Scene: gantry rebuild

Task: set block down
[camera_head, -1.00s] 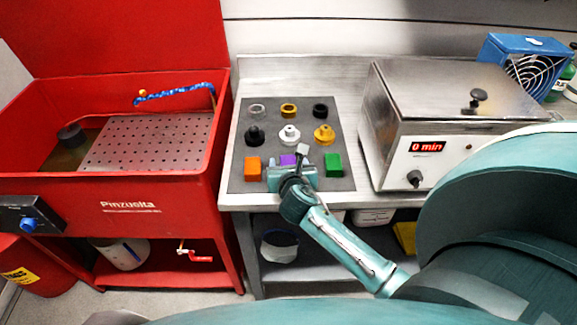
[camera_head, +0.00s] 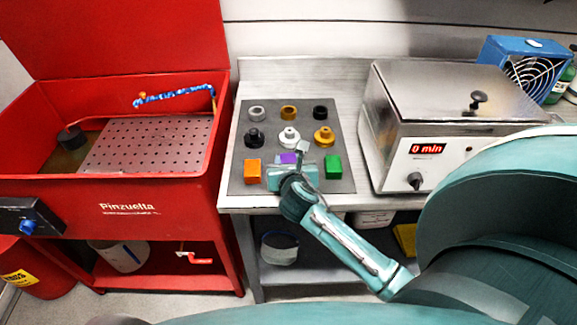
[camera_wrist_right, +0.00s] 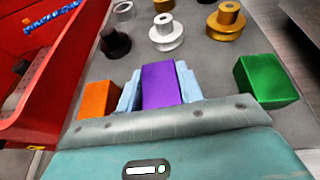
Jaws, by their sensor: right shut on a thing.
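The purple block (camera_wrist_right: 160,84) is between the two light-blue fingers of my right gripper (camera_wrist_right: 161,88) in the right wrist view, which are shut on it. In the head view the purple block (camera_head: 288,158) shows just beyond my right gripper (camera_head: 296,160), over the front row of the dark grey mat (camera_head: 262,112). It sits between an orange block (camera_head: 252,168) and a green block (camera_head: 333,167). I cannot tell whether its underside touches the mat. My left gripper is not in view.
Behind are a black (camera_head: 254,138), a white (camera_head: 289,137) and a gold stepped part (camera_head: 324,136), then a row of rings. A red wash basin (camera_head: 130,205) stands left. A steel ultrasonic-type box (camera_head: 440,130) reading "0 min" stands right.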

